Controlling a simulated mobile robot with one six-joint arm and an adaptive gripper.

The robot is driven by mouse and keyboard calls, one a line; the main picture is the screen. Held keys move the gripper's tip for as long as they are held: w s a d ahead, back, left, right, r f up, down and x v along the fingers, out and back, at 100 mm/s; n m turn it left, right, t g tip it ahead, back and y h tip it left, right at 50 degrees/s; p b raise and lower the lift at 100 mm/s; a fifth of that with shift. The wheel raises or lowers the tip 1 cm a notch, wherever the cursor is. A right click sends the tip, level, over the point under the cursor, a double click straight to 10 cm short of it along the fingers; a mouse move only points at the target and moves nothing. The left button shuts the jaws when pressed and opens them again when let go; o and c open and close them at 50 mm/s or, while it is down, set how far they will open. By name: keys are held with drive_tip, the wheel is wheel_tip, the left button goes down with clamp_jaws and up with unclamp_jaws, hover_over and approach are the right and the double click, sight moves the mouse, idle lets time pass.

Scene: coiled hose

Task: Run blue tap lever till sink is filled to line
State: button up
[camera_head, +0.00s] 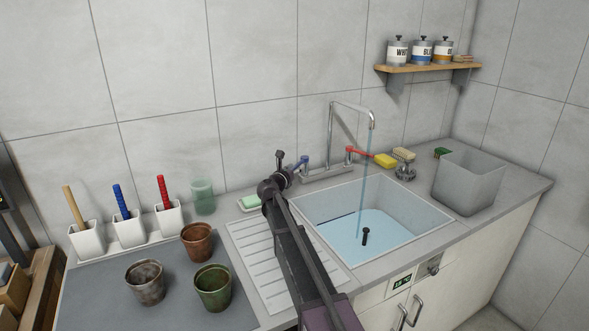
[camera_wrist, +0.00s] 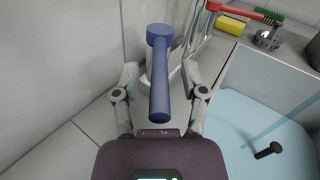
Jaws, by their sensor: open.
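The blue tap lever (camera_head: 301,162) is at the left end of the chrome tap (camera_head: 331,150). In the wrist view the blue lever (camera_wrist: 160,72) stands between my two open fingers, with gaps on both sides. My gripper (camera_head: 284,168) is at the lever in the head view, and its arm hides part of the sink's left side. A thin stream of water (camera_head: 366,185) runs from the spout into the sink (camera_head: 410,192). Pale blue water (camera_head: 345,238) covers the bottom. A short dark line shows at the water's back left edge; whether the water reaches it I cannot tell.
A red lever (camera_head: 360,152) is on the tap's right. A dark upright plug (camera_wrist: 268,150) shows in the water. Pots and a ribbed drainer (camera_head: 255,262) lie left.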

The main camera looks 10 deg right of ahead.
clamp_jaws()
drive_tip(key=shift+s+a, duration=0.1)
drive_tip(key=shift+a, duration=0.05)
